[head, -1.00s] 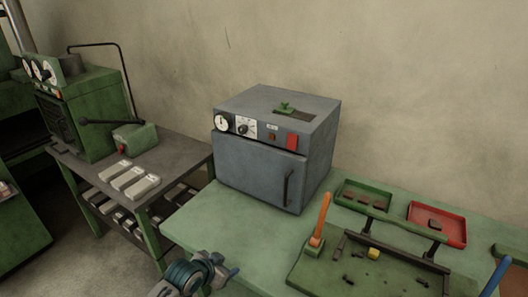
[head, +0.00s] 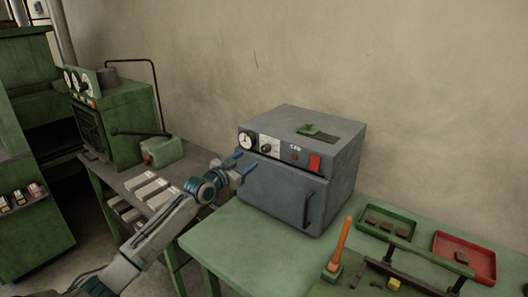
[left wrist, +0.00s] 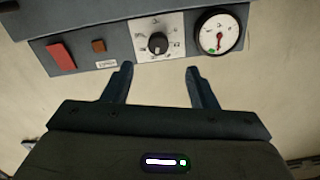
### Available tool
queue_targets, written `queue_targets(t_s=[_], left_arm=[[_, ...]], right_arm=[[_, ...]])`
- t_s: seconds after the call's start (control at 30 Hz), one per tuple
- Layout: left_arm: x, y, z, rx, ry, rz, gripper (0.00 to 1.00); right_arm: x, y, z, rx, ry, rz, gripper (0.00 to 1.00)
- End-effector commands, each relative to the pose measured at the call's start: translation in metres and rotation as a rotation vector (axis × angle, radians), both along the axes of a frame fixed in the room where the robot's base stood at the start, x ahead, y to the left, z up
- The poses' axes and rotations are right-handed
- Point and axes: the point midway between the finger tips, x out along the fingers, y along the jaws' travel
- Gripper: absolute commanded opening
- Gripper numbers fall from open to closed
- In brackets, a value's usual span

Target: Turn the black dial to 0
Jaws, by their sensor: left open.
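The black dial (left wrist: 158,43) sits on a white scale plate on the front panel of a grey box oven (head: 290,188). The dial also shows in the head view (head: 266,148), small. Its pointer setting is too small to read surely. My left gripper (head: 238,166) is open and empty, in front of the panel's left part. In the left wrist view its two blue-grey fingers (left wrist: 157,80) point toward the dial, one on each side of its line, and stop short of it. The wrist picture shows the panel upside down. My right gripper is not in view.
A round white gauge (left wrist: 218,33) is beside the dial, and a red switch (left wrist: 61,56) is on its other side. The oven stands on a green table (head: 235,245) with a green tray (head: 361,222) and a red tray (head: 491,262) to its right.

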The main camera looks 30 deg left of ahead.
Motion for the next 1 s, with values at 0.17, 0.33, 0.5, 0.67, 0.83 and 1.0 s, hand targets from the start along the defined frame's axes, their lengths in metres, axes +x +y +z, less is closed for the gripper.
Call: queue_targets(t_s=[0.17, 0.33, 0.5, 0.67, 0.83, 1.0], left_arm=[[0.029, -0.003, 0.002, -0.008, -0.002, -0.001, 0.52], [0.058, -0.006, 0.002, -0.006, 0.0, -0.001, 0.52], [0.081, -0.008, 0.001, -0.004, 0.001, -0.002, 0.52], [0.093, -0.009, 0.0, -0.002, 0.002, -0.003, 0.52], [0.095, -0.01, 0.0, 0.0, 0.001, -0.004, 0.52], [0.095, -0.009, 0.0, 0.0, 0.002, -0.004, 0.52]], right_arm=[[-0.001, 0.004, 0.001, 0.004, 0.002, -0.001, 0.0], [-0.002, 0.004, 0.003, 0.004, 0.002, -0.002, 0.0], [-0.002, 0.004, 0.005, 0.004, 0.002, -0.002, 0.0], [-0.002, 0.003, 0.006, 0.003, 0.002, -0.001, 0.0], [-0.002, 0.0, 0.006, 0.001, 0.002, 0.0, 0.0], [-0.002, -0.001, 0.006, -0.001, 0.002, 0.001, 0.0]])
